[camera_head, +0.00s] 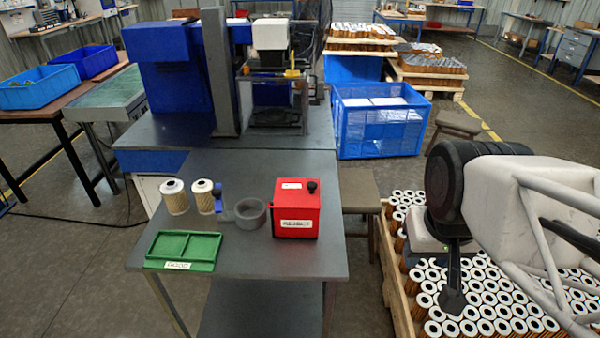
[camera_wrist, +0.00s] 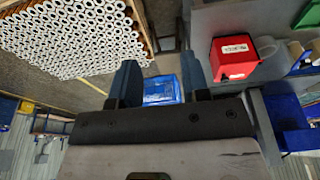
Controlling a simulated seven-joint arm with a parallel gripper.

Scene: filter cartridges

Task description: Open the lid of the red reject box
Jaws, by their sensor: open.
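The red reject box (camera_head: 297,222) stands on the grey table, with a white label on its front. Its lid (camera_head: 295,188) looks shut and has a small label and a black knob (camera_head: 312,187) on top. The box also shows in the wrist view (camera_wrist: 232,62), at the upper right. My gripper (camera_wrist: 158,62) is open, with its two blue-grey fingers apart and nothing held between them. It is off the right side of the table, well away from the box. In the head view my arm is at the right, over the crate of cartridges.
Left of the box are a grey ring-shaped holder (camera_head: 250,213), two filter cartridges (camera_head: 175,197) and a green tray (camera_head: 152,263). A machine (camera_head: 270,60) stands behind. A wooden crate (camera_head: 392,270) full of cartridges lies right of the table. The table's front right is clear.

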